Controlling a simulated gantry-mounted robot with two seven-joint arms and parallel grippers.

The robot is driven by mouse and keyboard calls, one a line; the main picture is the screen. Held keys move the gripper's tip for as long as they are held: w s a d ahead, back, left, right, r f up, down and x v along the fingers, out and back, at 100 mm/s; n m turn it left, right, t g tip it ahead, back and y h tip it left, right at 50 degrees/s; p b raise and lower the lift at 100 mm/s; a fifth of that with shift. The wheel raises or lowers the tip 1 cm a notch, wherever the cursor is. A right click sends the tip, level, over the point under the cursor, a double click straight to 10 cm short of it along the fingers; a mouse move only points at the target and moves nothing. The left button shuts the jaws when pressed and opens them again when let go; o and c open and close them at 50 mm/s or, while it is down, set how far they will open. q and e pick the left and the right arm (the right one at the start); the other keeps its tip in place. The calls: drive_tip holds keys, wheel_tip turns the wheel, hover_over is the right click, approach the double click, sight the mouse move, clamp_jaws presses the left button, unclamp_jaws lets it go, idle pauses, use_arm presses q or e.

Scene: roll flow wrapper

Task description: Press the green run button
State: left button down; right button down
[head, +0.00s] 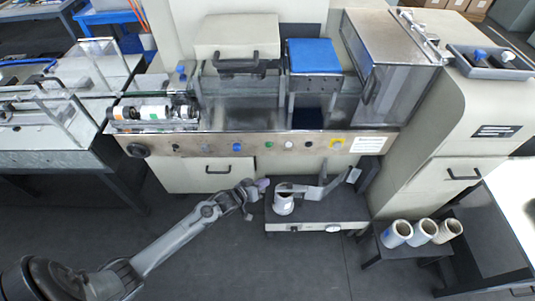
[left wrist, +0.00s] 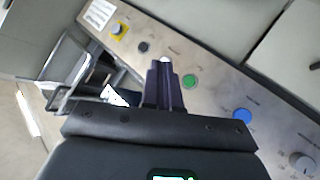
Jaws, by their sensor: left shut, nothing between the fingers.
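The green run button (head: 268,145) sits on the long metal control panel (head: 190,148) of the wrapper, between a blue button and a white one. It also shows in the left wrist view (left wrist: 190,82), just right of the fingertips. My left gripper (head: 263,185) is shut and empty, in front of and below the panel in the head view. In the left wrist view its fingers (left wrist: 163,68) point toward the panel and partly cover the white button. No contact with the green button shows. My right gripper is not in view.
Nearby on the panel are a blue button (head: 236,147), a white button (head: 288,144), a black button (head: 308,143) and a yellow-backed button (head: 336,143). Film rolls (head: 397,233) stand at the lower right.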

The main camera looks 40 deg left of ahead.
sight(269, 145)
use_arm(q)
drive_tip(key=w+a+f+t+b, duration=0.1)
drive_tip(key=w+a+f+b, duration=0.2)
drive_tip(key=w+b, duration=0.4)
drive_tip(key=shift+a+y+b, duration=0.3)
drive_tip(key=shift+a+b, duration=0.1)
drive_tip(key=shift+b, duration=0.35)
drive_tip(key=shift+w, duration=0.1)
drive_tip(key=w+a+b, duration=0.5)
drive_tip(key=w+b, duration=0.1)
drive_tip(key=b, duration=0.1)
drive_tip(key=shift+w+a, duration=0.35)
idle(0.4)
